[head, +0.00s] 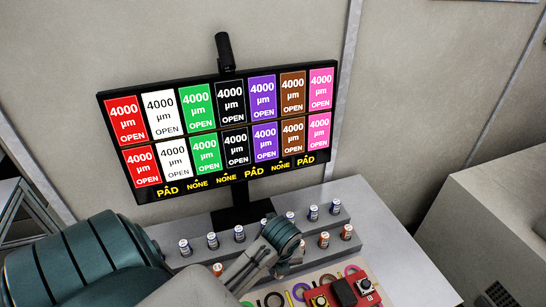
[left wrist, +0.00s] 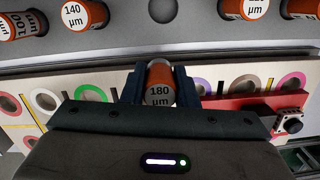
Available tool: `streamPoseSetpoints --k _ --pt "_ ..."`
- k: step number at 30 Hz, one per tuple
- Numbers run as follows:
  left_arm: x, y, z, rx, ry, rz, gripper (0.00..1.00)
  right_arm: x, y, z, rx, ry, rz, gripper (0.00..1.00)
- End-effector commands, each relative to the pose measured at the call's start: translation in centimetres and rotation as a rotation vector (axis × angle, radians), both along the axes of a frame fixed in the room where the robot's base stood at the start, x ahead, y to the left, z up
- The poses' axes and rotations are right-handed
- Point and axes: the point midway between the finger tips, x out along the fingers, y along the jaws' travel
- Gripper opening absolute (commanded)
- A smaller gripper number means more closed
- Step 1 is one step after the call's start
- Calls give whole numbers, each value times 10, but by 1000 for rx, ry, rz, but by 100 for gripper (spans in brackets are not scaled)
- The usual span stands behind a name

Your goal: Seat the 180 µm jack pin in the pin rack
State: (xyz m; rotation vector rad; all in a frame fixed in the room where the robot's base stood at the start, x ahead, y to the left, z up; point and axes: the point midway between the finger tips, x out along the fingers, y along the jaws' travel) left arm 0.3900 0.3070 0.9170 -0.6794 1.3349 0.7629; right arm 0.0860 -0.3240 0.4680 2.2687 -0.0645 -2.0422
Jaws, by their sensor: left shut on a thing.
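The 180 µm jack pin (left wrist: 160,85) is orange with a white labelled end. In the left wrist view it sits between the two dark fingers of my left gripper (left wrist: 160,84), which is shut on it. The grey pin rack (left wrist: 205,28) lies just beyond, with an empty round hole (left wrist: 162,10) almost straight above the pin in the picture. The held pin is apart from that hole. In the head view my left gripper (head: 283,268) is in front of the stepped rack (head: 300,225); the arm hides part of it, and the held pin cannot be made out. My right gripper is not in view.
Orange pins, one marked 140 µm (left wrist: 80,16), stand in the rack either side of the hole. A board with coloured rings (left wrist: 90,93) and a red device (head: 350,291) lie in front. A monitor (head: 222,130) showing "4000 µm OPEN" tiles stands behind.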

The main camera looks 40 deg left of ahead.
Motion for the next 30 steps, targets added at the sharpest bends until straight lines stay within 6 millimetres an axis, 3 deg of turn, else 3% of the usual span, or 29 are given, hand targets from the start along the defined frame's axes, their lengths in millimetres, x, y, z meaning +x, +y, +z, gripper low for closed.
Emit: streamPoseSetpoints --k 1,6,14,21,30 --pt "7 13 5 7 2 1 2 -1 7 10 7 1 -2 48" --pt "26 41 0 4 2 2 2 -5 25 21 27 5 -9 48" --pt "40 60 -4 1 1 2 2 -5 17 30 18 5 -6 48" --pt "39 57 -37 -2 2 2 2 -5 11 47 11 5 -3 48" --pt "39 57 -42 -1 -1 1 2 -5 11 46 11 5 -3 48"
